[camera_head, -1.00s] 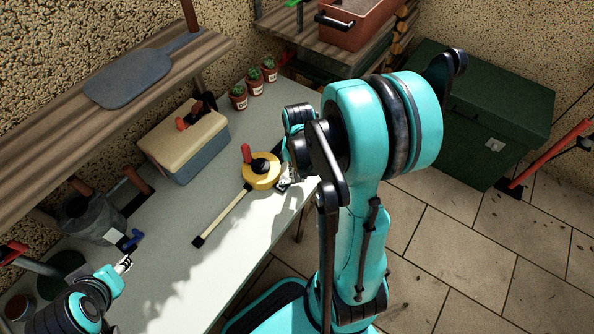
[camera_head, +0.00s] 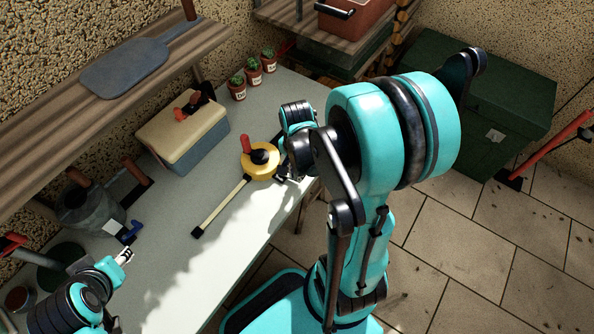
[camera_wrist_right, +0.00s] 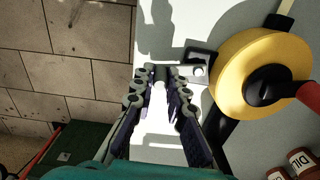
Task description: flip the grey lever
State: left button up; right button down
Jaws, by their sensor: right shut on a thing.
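My right gripper (camera_head: 282,177) is at the front edge of the workbench, beside the yellow round device (camera_head: 260,160) with a red handle and a long pale rod. In the right wrist view, the fingers (camera_wrist_right: 160,84) close around a small grey cylindrical piece (camera_wrist_right: 160,76), seemingly the grey lever. A metal bracket (camera_wrist_right: 194,72) lies just right of it, next to the yellow device (camera_wrist_right: 245,75). Most of the lever is hidden between the fingers. My left gripper (camera_head: 124,257) is over the bench at lower left, apart from the device; its finger gap is too small to judge.
A cream-and-blue toolbox (camera_head: 182,135) and several potted cacti (camera_head: 254,75) stand behind the device. A wooden shelf (camera_head: 60,132) overhangs the back. A green chest (camera_head: 510,105) stands on the tiled floor at right.

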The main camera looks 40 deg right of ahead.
dwell(0.4)
jog(key=c, duration=1.5)
grip_release()
notch_tip(320, 180, up, 12)
jog(key=a+r+n+t, duration=0.3)
jog(key=a+n+t, duration=0.4)
jog(key=a+n, duration=0.6)
jog(key=n, duration=0.2)
jog(key=shift+w+n, duration=0.25)
jog(key=shift+n, duration=0.05)
